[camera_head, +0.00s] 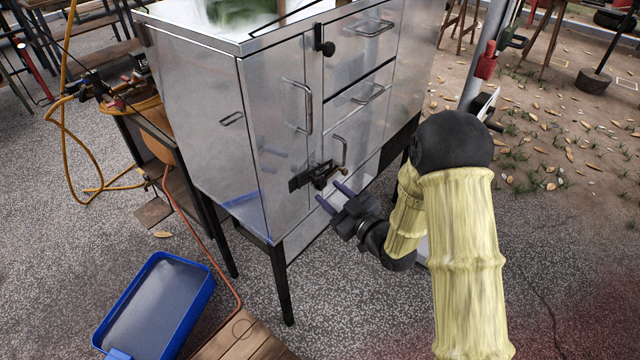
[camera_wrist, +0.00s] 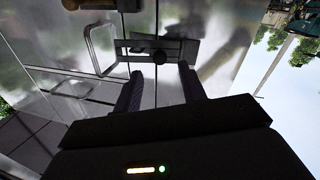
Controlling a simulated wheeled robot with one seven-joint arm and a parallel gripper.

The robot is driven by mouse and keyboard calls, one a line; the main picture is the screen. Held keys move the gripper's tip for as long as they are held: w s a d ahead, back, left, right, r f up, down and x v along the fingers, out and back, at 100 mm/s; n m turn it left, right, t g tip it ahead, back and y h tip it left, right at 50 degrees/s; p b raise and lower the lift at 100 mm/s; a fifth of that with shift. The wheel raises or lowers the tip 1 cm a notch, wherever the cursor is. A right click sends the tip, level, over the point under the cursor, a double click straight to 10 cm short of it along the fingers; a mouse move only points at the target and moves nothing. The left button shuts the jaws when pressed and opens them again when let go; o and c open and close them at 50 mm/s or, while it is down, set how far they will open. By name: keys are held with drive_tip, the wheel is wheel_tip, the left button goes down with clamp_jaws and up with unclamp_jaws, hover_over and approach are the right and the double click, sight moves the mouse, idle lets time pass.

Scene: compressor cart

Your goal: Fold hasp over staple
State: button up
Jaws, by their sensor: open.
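The black hasp (camera_head: 301,181) is mounted low on the front of the shiny metal cabinet, across the seam between the door and the drawers. A dark fitting with a brownish end, which may be the staple, sits at its right. In the wrist view the hasp (camera_wrist: 182,52) lies just beyond my fingertips, with a small block at its middle. I cannot tell the hasp leaf from the staple clearly. My gripper (camera_head: 331,192) is open and empty, its two purple fingers pointing at the hasp from the lower right. The fingers (camera_wrist: 160,75) show apart from it in the wrist view.
The metal cabinet (camera_head: 200,110) stands on dark legs. Its door handle (camera_head: 308,105) and drawer handles (camera_head: 370,94) stick out near the hasp. A blue tray (camera_head: 155,305) and wooden boards (camera_head: 245,340) lie on the floor at lower left. An orange hose hangs at left.

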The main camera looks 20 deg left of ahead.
sight(317, 182)
drive_tip(key=x, duration=0.5)
drive_tip(key=shift+c, duration=0.2)
clamp_jaws()
